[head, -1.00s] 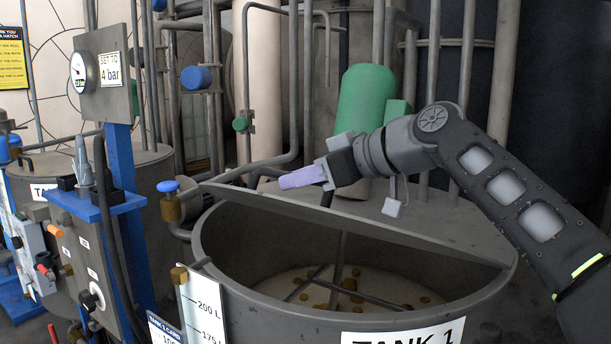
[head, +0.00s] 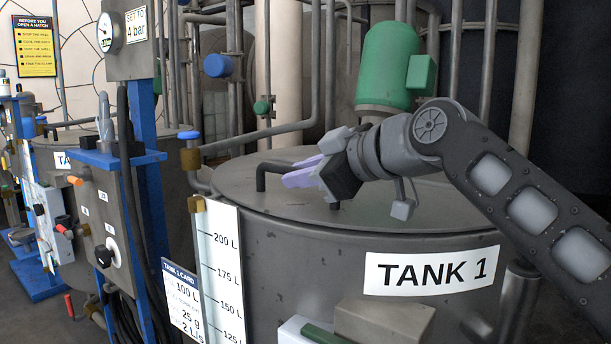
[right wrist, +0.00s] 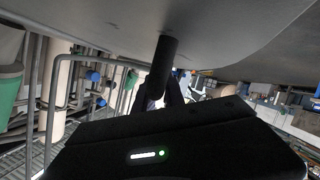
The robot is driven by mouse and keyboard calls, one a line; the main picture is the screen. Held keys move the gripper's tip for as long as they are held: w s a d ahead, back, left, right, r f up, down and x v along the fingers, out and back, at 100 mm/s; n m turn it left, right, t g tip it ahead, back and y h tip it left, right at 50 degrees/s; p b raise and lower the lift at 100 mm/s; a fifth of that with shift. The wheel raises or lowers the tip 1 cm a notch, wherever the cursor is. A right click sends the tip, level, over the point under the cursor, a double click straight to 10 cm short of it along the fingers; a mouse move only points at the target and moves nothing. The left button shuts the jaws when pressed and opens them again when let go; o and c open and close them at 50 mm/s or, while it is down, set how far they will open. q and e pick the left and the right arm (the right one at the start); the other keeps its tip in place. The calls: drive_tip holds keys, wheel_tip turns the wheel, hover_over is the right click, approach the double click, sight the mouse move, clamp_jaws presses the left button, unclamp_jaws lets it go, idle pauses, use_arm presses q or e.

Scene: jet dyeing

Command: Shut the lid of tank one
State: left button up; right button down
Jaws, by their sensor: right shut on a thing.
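Tank one (head: 460,307) is the grey round vessel marked TANK 1. Its lid (head: 275,205) lies flat over the opening, and I see no gap at the front rim. A dark bar handle (head: 262,177) stands up from the lid. My right gripper (head: 300,173), with pale purple fingers, is shut on this handle and partly hides it. In the right wrist view the handle (right wrist: 164,62) runs from the grey lid surface (right wrist: 110,18) down to my fingers (right wrist: 160,100). My left gripper is in neither view.
A green motor (head: 388,65) stands behind the lid. A blue-capped valve (head: 189,145) and a litre scale (head: 224,265) are at the tank's left. A blue stand with a gauge (head: 104,32) is further left. Pipes fill the back.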

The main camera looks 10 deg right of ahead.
sight(335, 212)
drive_tip(key=shift+a+f, duration=0.1)
drive_tip(key=shift+f, duration=0.4)
drive_tip(key=c, duration=1.4)
unclamp_jaws()
drive_tip(key=shift+r, duration=0.1)
drive_tip(key=shift+s, duration=0.1)
drive_tip(key=shift+v, duration=3.85)
drive_tip(key=shift+r, duration=0.15)
